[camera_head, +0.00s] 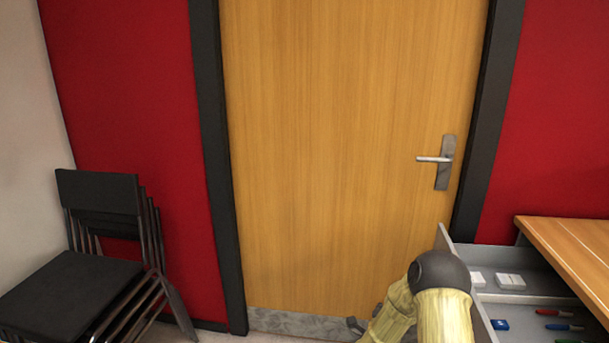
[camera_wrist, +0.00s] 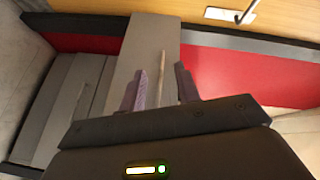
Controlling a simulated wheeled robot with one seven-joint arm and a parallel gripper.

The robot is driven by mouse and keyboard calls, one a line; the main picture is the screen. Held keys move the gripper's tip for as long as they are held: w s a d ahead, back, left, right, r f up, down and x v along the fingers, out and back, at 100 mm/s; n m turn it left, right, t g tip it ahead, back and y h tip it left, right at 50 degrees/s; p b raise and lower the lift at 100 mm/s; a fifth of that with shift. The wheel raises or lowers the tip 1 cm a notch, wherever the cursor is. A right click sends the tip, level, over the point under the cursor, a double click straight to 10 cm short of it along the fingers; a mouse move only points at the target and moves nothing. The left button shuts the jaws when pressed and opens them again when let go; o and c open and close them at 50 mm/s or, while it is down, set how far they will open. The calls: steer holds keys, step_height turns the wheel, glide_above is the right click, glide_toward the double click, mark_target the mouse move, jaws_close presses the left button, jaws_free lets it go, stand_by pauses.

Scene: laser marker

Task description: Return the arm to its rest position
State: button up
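My arm (camera_head: 438,290) rises at the bottom of the head view, bent, with a dark joint beside the open drawer. In the wrist view my gripper (camera_wrist: 158,69) has its two dark fingers spread apart. A thin pale bar (camera_wrist: 162,72), which looks like a drawer handle on a grey front (camera_wrist: 150,35), shows between the fingers. I cannot tell how near it is, and nothing is seen clamped. In the head view the gripper is mostly hidden behind the arm.
The open grey drawer (camera_head: 447,242) holds white boxes, a blue item and several markers, under the wooden desk (camera_head: 575,245). A closed wooden door (camera_head: 340,150) stands ahead. Stacked black chairs (camera_head: 75,285) stand at left. The floor between chairs and arm looks free.

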steer(key=s+a+r+n+g+y, duration=0.1)
steer(key=s+a+r+n+y, duration=0.2)
steer(key=a+n+y, duration=0.25)
steer(key=s+a+r+n+g+y, duration=0.25)
steer(key=a+n+y, duration=0.2)
steer(key=n, duration=0.25)
steer(key=s+a+r+n+g, duration=0.15)
steer(key=s+n+g, duration=0.3)
steer(key=s, duration=0.65)
steer(key=s+a+r+n+g, duration=0.1)
steer(key=s+r+n+g, duration=0.3)
steer(key=s, duration=0.7)
step_height(320, 180, up, 18)
steer(key=n+t+p, duration=0.1)
steer(key=p, duration=1.9)
steer(key=shift+s+d+y, duration=0.3)
steer(key=shift+y, duration=0.1)
